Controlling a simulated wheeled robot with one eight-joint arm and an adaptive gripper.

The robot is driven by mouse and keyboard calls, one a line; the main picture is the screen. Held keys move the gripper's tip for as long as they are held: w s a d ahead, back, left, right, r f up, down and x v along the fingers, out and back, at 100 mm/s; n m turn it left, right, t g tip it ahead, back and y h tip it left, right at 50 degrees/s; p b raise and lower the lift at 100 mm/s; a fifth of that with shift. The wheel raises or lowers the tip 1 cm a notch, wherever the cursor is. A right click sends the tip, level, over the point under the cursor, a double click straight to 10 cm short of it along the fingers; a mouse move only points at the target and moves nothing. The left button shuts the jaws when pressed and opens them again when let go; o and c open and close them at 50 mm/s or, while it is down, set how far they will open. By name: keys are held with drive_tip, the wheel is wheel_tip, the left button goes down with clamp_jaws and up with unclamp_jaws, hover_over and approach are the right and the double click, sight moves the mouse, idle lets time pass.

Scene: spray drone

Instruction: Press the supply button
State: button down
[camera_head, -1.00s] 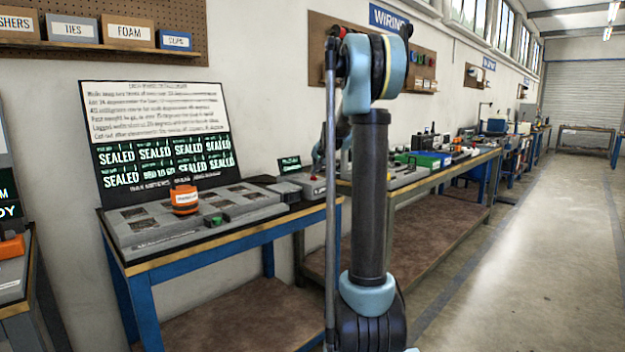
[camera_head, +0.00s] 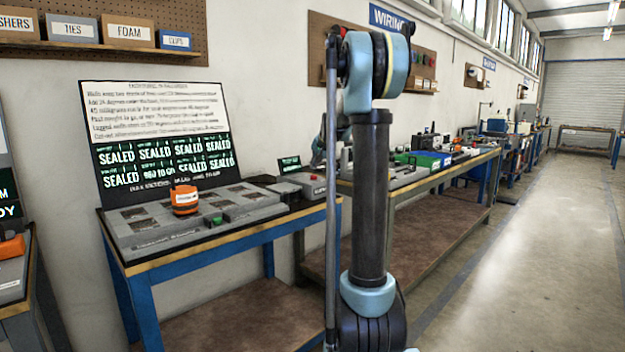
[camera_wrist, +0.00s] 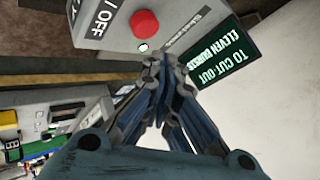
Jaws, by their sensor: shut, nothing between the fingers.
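A red round button (camera_wrist: 145,24) sits on a grey box (camera_wrist: 118,38) with an OFF label in the wrist view. A small round white-green spot (camera_wrist: 143,46) shows on the box just below the red button. My gripper (camera_wrist: 165,62) is shut and empty, its fingertips close to the box and below the button in the picture. I cannot tell whether they touch the box. In the head view the grey box (camera_head: 313,190) stands at the back right of the near bench, partly behind my arm, and the gripper itself is mostly hidden.
A small dark screen (camera_wrist: 236,52) reading "eleven bursts to cut-out" stands beside the box. An orange round device (camera_head: 184,200) and a green button (camera_head: 216,220) are on the grey station (camera_head: 150,241). A large status board (camera_head: 160,140) stands behind. The aisle (camera_head: 530,230) is clear.

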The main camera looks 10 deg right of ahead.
wheel_tip(320, 180, up, 5)
drive_tip(key=shift+r, duration=0.1)
idle(0.5)
drive_tip(key=shift+s, duration=0.1)
drive_tip(key=s+a+f+n+g, duration=0.1)
drive_tip(key=s+f, duration=0.3)
drive_tip(key=s, duration=0.6)
drive_tip(key=s+a+f+n+g, duration=0.1)
drive_tip(key=s+f+n, duration=0.15)
drive_tip(key=s, duration=0.85)
drive_tip(key=s+a+f+g, duration=0.15)
drive_tip(key=s+f, duration=0.25)
drive_tip(key=s, duration=0.6)
drive_tip(key=s+d+f+n+g+h, duration=0.1)
drive_tip(key=s+f, duration=0.8)
drive_tip(key=s, duration=0.3)
drive_tip(key=s+d+f+n+g+h, duration=0.1)
drive_tip(key=s+f+n+g, duration=0.1)
drive_tip(key=s+f, duration=0.7)
drive_tip(key=s, duration=0.4)
drive_tip(key=shift+s+f, duration=0.2)
drive_tip(key=shift+d, duration=0.1)
